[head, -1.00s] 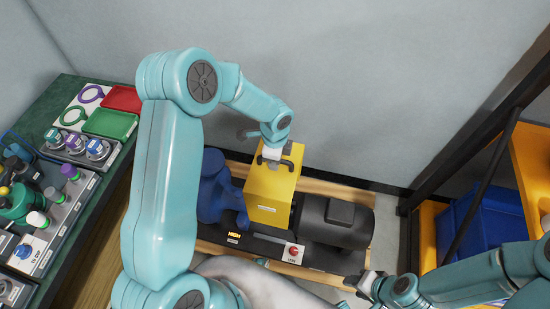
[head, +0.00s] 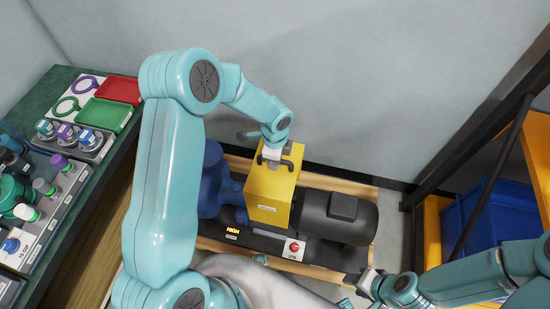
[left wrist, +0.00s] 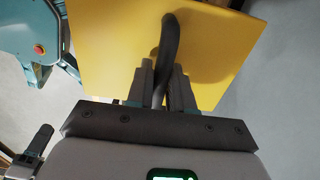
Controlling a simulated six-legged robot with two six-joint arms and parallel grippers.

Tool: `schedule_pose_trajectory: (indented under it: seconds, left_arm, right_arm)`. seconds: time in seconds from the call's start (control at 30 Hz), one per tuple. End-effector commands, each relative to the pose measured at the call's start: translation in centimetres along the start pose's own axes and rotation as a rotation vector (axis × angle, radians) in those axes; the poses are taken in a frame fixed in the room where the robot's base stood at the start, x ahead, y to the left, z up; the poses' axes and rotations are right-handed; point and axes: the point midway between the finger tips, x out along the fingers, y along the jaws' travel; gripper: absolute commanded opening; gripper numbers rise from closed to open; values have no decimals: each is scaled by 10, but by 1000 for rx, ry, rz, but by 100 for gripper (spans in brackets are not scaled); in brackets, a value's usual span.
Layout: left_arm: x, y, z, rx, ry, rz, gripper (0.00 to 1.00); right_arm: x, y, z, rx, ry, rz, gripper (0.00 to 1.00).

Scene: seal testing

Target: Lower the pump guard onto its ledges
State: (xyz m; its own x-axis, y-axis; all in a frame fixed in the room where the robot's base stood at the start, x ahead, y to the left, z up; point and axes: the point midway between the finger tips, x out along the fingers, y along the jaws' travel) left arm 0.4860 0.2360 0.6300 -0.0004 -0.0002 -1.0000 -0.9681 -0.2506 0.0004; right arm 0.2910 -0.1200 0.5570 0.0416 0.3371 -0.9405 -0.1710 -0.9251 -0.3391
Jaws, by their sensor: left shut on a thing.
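The pump guard (head: 270,195) is a yellow box with a dark handle on top. It sits between the blue pump (head: 212,180) and the black motor (head: 338,217). My left gripper (head: 272,158) is above it, shut on the handle. In the left wrist view the fingers (left wrist: 160,88) pinch the dark handle, and the guard's yellow top (left wrist: 215,50) fills the upper part. The ledges are hidden, and I cannot tell whether the guard touches them. My right gripper (head: 366,284) is at the lower right, apart from the guard; its jaws are too small to read.
A green bench (head: 45,105) with trays and fittings is at left. An orange rack (head: 432,225) with blue bins (head: 495,225) is at right. A wall stands behind.

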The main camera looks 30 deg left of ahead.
Motion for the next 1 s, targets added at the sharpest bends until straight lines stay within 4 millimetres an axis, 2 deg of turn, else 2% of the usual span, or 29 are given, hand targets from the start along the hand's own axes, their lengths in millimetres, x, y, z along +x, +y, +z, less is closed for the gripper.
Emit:
schedule_pose_trajectory:
  seconds: [0.4,0.8,1.0]
  left_arm:
    - [24,-1,0,0,0,-2,0]
    - [24,-1,0,-1,0,-2,0]
    - [32,-1,0,-1,0,-2,0]
  right_arm:
    - [19,7,0,0,0,0,41]
    - [20,7,0,0,0,0,41]
    - [26,10,0,0,0,0,41]
